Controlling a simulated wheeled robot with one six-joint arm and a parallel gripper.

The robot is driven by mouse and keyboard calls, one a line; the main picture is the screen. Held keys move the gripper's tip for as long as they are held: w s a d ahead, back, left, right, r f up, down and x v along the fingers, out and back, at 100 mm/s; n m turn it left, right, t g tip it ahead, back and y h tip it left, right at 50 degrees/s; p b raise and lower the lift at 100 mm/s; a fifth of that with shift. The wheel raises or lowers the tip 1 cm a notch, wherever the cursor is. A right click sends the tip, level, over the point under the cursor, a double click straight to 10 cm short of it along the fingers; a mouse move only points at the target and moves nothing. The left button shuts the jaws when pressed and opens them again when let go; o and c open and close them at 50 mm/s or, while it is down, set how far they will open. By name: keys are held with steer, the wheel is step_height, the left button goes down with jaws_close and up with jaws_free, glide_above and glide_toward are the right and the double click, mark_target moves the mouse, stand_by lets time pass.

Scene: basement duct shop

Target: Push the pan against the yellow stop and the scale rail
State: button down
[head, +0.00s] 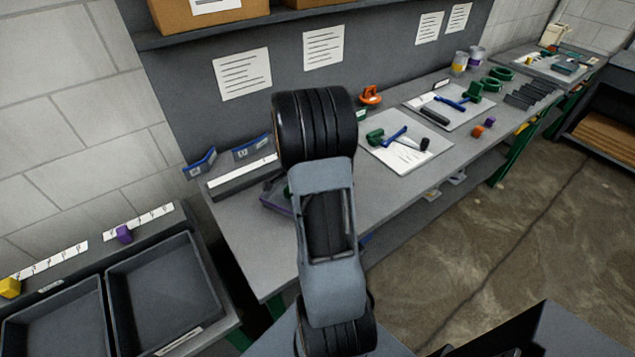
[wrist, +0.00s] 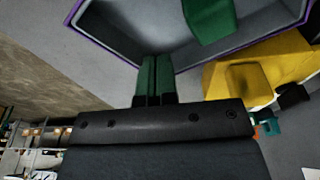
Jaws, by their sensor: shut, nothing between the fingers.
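The pan, grey inside with a purple rim, shows in the wrist view (wrist: 120,28) and partly in the head view (head: 273,203), where my arm hides most of it. A green object (wrist: 209,18) is in the pan. The yellow stop (wrist: 285,58) lies beside the pan in the wrist view; my arm hides it in the head view. The scale rail (head: 240,177), grey with a white scale strip, lies behind the pan along the bench's back. My gripper (wrist: 153,62) is shut and empty, its green fingertips at the pan's near rim; I cannot tell whether they touch.
The grey bench (head: 235,232) runs back to the right, with white mats bearing tools (head: 400,152). An orange object (head: 370,95) stands near the wall. Blue label holders (head: 200,163) stand behind the rail. Two dark trays (head: 162,288) are at lower left. Floor lies open at right.

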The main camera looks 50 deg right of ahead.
steer(key=d, duration=0.2)
steer(key=s+d+p, duration=0.1)
steer(key=d, duration=0.1)
steer(key=shift+d+r, duration=0.1)
steer(key=shift+d, duration=0.1)
steer(key=shift+d+f+p, duration=0.1)
steer(key=shift+f+p, duration=0.1)
steer(key=shift+p, duration=0.15)
steer(key=shift+w+f+b, duration=0.1)
steer(key=shift+f+b, duration=0.5)
steer(key=shift+f, duration=0.1)
